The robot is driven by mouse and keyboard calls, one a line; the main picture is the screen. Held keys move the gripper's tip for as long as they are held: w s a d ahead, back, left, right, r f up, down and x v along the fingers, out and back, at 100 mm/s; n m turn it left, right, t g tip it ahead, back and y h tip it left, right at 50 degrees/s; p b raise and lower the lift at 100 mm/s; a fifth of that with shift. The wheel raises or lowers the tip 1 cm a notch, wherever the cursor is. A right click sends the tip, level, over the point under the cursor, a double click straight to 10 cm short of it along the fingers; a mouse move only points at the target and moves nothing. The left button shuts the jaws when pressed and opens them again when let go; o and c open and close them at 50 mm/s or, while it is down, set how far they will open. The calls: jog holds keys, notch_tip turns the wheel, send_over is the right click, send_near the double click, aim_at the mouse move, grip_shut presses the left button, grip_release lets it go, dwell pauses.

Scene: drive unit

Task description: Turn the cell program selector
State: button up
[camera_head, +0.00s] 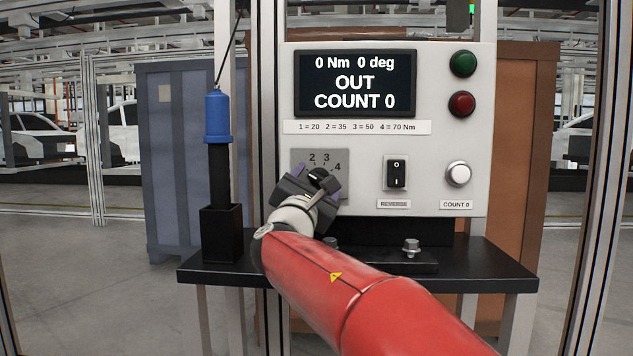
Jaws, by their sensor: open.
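My gripper (318,180) is open in front of the selector's lower half. It hides the 1 position and most of the knob, so I cannot tell where the knob points or whether the fingers touch it. The display (355,84) reads 0 Nm, 0 deg, OUT, COUNT 0. A label strip (357,128) below it reads 1 = 20, 2 = 35, 3 = 50, 4 = 70 Nm.
A black rocker switch (396,173) and a white button (458,174) sit right of the selector. Green (463,63) and red (462,104) lamps are above. A blue-handled tool (217,118) stands in a black holder at left. A black shelf (480,262) with bolts lies below.

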jog(key=shift+c, duration=0.4)
jog(key=c, duration=0.9)
jog(key=shift+m, duration=0.5)
jog(key=m+g+h+b, duration=0.1)
jog(key=m, duration=0.2)
jog(key=shift+m+h, duration=0.3)
jog(key=m+g, duration=0.1)
jog(key=m, duration=0.1)
jog(key=m+g, duration=0.1)
jog(key=m, duration=0.1)
jog(key=shift+a+r+m+h, duration=0.1)
jog(key=shift+a+m+h, duration=0.05)
jog(key=shift+m+h, duration=0.2)
jog(key=shift+m, duration=0.25)
jog(key=o, duration=1)
